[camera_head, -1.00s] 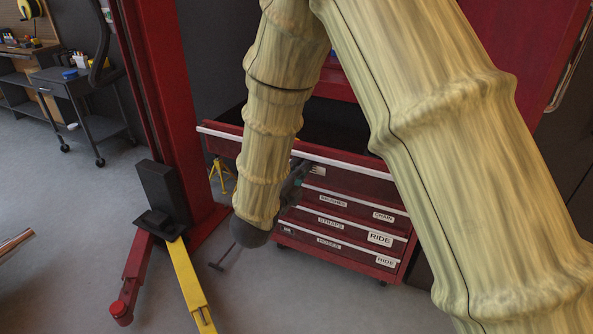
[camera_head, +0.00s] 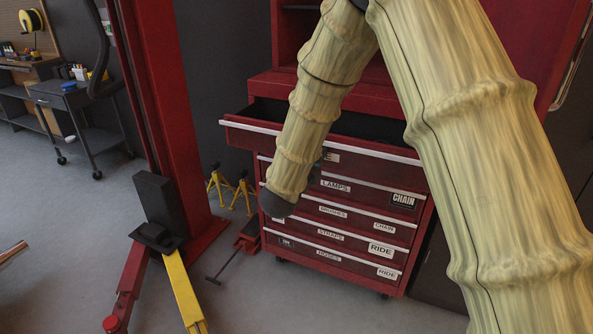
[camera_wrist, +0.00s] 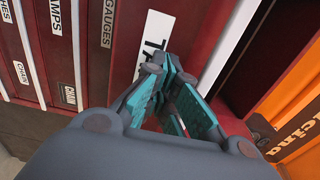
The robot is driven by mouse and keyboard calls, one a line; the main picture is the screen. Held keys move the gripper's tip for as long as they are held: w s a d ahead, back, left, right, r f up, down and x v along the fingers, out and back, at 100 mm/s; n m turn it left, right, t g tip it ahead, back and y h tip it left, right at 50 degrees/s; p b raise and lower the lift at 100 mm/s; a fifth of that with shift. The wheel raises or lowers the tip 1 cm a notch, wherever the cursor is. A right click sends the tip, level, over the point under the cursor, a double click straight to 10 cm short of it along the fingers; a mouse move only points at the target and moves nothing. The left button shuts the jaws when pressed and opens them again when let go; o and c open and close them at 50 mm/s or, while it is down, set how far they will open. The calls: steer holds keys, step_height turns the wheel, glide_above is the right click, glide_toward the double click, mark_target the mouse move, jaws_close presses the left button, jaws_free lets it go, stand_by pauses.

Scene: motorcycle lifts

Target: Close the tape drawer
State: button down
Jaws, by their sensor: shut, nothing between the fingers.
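The tape drawer (camera_head: 370,149) is the top drawer of the red tool cabinet. It stands partly pulled out, with its dark interior showing behind a pale front edge. In the wrist view its red front (camera_wrist: 190,20) carries a white label (camera_wrist: 155,40) starting "TA", the rest hidden by my fingers. My gripper (camera_wrist: 178,92) has teal finger pads and is shut and empty. Its fingertips are at the drawer front, over the label; I cannot tell whether they touch. In the head view my arm hides most of the gripper.
Lower drawers (camera_head: 340,213) labelled LAMPS, BRUSHES, STRAPS and HOSES are shut. A red lift post (camera_head: 160,110) with a yellow arm (camera_head: 183,290) stands left of the cabinet. Yellow stands (camera_head: 240,195) are between them. An orange panel (camera_wrist: 292,110) lies beyond the drawer.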

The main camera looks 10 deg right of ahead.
steer(key=b+x, duration=0.2)
steer(key=x, duration=1.7)
steer(key=shift+w+d+f+b, duration=0.1)
steer(key=shift+w+f+b, duration=0.05)
steer(key=shift+w+b, duration=0.15)
steer(key=shift+w+d, duration=0.1)
steer(key=shift+d, duration=0.05)
steer(key=shift+r, duration=0.3)
steer(key=shift+r, duration=0.15)
